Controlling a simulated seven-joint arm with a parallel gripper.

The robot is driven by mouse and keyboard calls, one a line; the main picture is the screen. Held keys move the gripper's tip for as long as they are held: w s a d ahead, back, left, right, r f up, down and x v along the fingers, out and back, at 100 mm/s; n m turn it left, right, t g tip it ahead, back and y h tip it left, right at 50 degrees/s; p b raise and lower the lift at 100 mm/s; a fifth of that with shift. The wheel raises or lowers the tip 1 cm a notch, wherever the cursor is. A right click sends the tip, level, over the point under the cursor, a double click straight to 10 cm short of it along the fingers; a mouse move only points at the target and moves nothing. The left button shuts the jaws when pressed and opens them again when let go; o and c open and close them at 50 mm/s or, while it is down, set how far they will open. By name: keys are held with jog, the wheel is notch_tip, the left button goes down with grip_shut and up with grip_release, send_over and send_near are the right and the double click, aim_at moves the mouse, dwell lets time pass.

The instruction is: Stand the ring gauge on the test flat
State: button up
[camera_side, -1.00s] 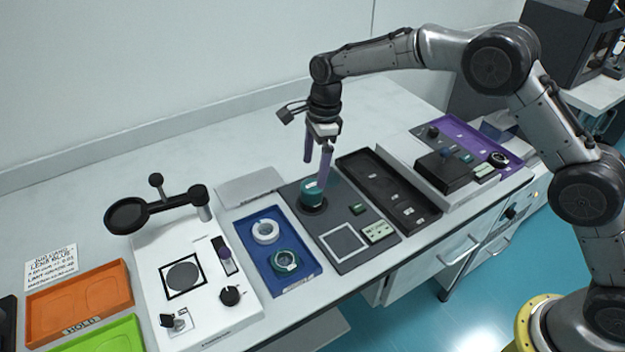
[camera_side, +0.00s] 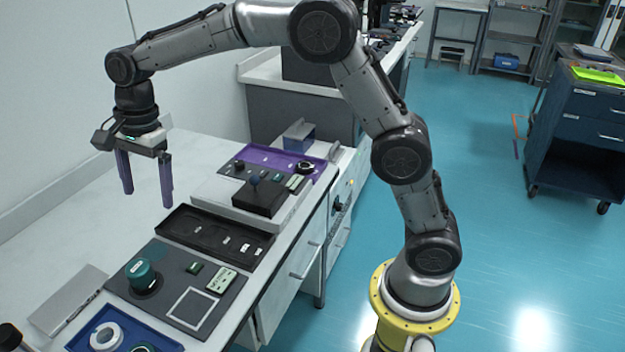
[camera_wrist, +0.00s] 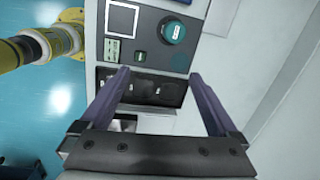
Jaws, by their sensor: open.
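A teal round piece with a pale label (camera_side: 138,270) stands on a black disc (camera_side: 148,287) on the dark grey panel. It also shows in the wrist view (camera_wrist: 173,29). It may be the ring gauge on the test flat, but I cannot tell for sure; its bore is not visible. A white ring (camera_side: 105,336) lies in the blue tray, and a teal ring (camera_side: 143,348) there is cut off by the frame edge. My gripper (camera_side: 147,197) is open and empty, raised well clear of the teal piece, its purple fingers pointing down.
The grey panel (camera_side: 222,311) also bears a white square outline, a small green block and a pale green plate. Beyond it are a black tray (camera_side: 175,224), a white platform with a black box (camera_side: 258,200), and a purple tray (camera_side: 315,163).

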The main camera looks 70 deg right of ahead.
jog(key=s+d+r+n+t, duration=0.2)
jog(key=s+d+r+n, duration=0.4)
jog(key=s, duration=0.4)
jog(key=s+d+f+n, duration=0.1)
jog(key=s+d+n, duration=0.1)
jog(key=s, duration=0.5)
jog(key=s+d+f+n+t, duration=0.1)
jog(key=s+d+n, duration=0.1)
jog(key=s+n, duration=0.3)
jog(key=s+d+f+n+t+h, duration=0.1)
jog(key=s+d+n, duration=0.1)
jog(key=s, duration=0.8)
jog(key=shift+s+f+n, duration=0.15)
jog(key=shift+s+n, duration=0.1)
jog(key=shift+n, duration=0.55)
jog(key=shift+c, duration=0.3)
